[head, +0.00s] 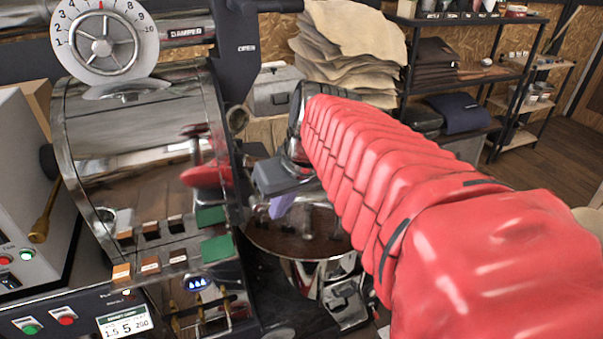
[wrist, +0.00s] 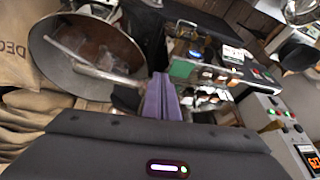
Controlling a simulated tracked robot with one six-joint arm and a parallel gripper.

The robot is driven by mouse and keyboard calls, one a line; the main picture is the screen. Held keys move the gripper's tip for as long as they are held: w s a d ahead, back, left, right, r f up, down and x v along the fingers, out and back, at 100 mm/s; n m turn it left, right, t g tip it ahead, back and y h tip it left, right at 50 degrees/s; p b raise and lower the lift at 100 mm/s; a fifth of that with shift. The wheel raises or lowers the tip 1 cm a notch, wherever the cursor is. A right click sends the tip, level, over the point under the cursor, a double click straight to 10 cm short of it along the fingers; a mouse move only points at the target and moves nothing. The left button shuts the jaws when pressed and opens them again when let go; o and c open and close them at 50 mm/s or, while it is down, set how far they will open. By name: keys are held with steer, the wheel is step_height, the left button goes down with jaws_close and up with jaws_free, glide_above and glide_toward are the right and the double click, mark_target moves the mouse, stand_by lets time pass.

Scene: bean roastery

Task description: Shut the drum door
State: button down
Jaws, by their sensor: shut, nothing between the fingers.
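The roaster's shiny metal drum housing (head: 135,150) fills the left of the head view, with its dark front plate (head: 222,90) at its right end. I cannot clearly pick out the drum door or tell how far open it is; the front is seen edge-on and partly behind my arm. My gripper (head: 281,206) is to the right of the front plate, above the round cooling tray (head: 295,243). Its purple fingers are together and empty, and they also show in the wrist view (wrist: 161,97). I cannot tell whether they touch anything.
A numbered dial (head: 103,45) tops the drum. Below are switches and a small display (head: 125,322). The tray's rim and stirring arm show in the wrist view (wrist: 88,68). Folded sacks (head: 350,45), a grey box (head: 275,90) and a shelf rack (head: 470,70) stand behind.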

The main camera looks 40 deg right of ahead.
steer(key=d+r+m+t, duration=0.1)
steer(key=d+r+m, duration=0.1)
steer(key=d, duration=1.8)
steer(key=shift+s+d, duration=0.35)
steer(key=x, duration=1.4)
steer(key=shift+d, duration=0.2)
steer(key=shift+a, duration=0.1)
steer(key=shift+s, duration=0.1)
